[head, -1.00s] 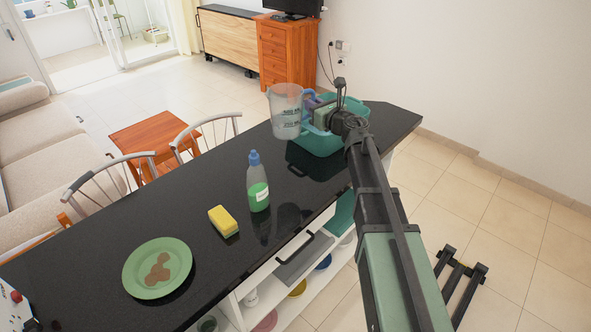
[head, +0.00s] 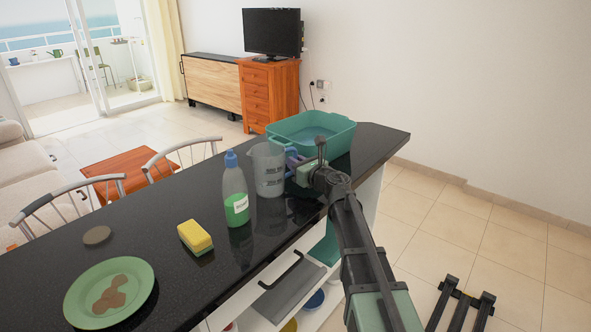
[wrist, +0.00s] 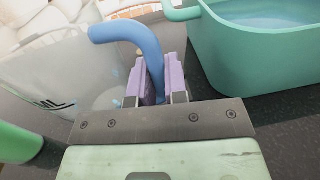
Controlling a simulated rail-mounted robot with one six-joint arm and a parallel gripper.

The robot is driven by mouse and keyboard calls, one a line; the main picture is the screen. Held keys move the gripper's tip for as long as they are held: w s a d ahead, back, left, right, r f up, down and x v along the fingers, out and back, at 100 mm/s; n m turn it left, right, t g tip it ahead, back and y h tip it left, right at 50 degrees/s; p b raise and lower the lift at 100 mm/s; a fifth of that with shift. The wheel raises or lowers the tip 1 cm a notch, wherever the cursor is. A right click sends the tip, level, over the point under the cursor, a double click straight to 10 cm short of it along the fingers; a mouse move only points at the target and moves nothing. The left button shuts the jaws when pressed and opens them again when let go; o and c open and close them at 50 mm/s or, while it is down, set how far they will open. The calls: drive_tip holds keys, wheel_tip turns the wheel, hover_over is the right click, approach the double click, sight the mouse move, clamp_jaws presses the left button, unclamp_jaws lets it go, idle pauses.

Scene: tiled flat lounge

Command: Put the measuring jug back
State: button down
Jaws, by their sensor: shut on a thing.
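The measuring jug (head: 268,170) is clear plastic with grey markings and a blue handle. It is upright at the counter's far end, between the soap bottle and the teal tub. My gripper (head: 296,166) is shut on its handle from the right. The wrist view shows the purple finger pads (wrist: 161,80) on either side of the blue handle (wrist: 135,40), with the jug's clear wall (wrist: 65,75) to the left. The jug's base is at or just above the black counter (head: 200,275); I cannot tell whether it touches.
The green soap bottle (head: 235,190) stands close left of the jug. The teal tub (head: 335,133) with water is behind right. A yellow sponge (head: 195,236), a grey-brown disc (head: 96,235) and a stained green plate (head: 85,308) lie further left. Bare counter lies between them.

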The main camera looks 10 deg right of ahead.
drive_tip(key=shift+f, duration=0.2)
drive_tip(key=c, duration=1.1)
unclamp_jaws()
drive_tip(key=shift+r, duration=0.1)
drive_tip(key=shift+c, duration=0.2)
drive_tip(key=shift+r, duration=0.3)
drive_tip(key=v, duration=1.2)
drive_tip(key=shift+f, duration=0.2)
